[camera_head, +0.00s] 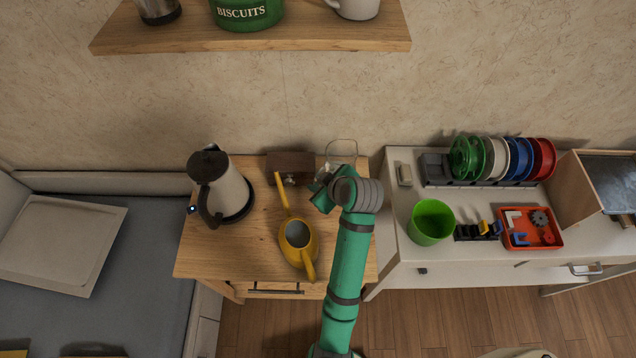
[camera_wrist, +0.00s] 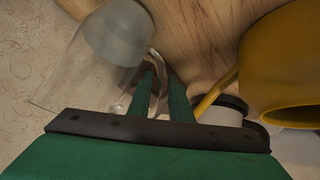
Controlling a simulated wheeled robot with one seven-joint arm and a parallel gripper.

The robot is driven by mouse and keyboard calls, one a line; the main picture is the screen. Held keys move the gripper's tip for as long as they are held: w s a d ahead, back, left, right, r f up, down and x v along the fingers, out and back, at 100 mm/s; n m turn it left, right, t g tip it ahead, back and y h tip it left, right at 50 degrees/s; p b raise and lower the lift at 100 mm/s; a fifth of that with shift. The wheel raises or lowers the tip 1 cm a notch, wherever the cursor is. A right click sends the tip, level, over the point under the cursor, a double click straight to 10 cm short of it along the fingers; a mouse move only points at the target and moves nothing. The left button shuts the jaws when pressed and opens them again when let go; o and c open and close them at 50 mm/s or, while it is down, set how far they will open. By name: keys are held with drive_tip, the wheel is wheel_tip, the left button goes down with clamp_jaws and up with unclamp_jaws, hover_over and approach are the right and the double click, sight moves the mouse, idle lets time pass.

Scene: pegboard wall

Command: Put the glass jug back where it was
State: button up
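The clear glass jug (camera_head: 341,150) is at the back right of the wooden cabinet top, partly hidden by my wrist. It fills the left of the wrist view (camera_wrist: 85,62), with its curved handle at the fingers. My gripper (camera_head: 318,190) is beside the jug, and its green fingers (camera_wrist: 161,88) are close together around the handle. The gripper looks shut on it. I cannot tell whether the jug touches the wood or is slightly raised.
A yellow watering can (camera_head: 297,243) stands close to my gripper's left. A dark wooden box (camera_head: 290,162) is behind it, and a kettle (camera_head: 226,190) is further left. A white cabinet (camera_head: 400,215) with a green cup (camera_head: 431,222) adjoins on the right. A shelf (camera_head: 330,38) hangs above.

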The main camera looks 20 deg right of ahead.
drive_tip(key=o, duration=0.4)
drive_tip(key=shift+c, duration=0.2)
drive_tip(key=shift+r, duration=0.1)
drive_tip(key=v, duration=1.2)
drive_tip(key=shift+d, duration=0.15)
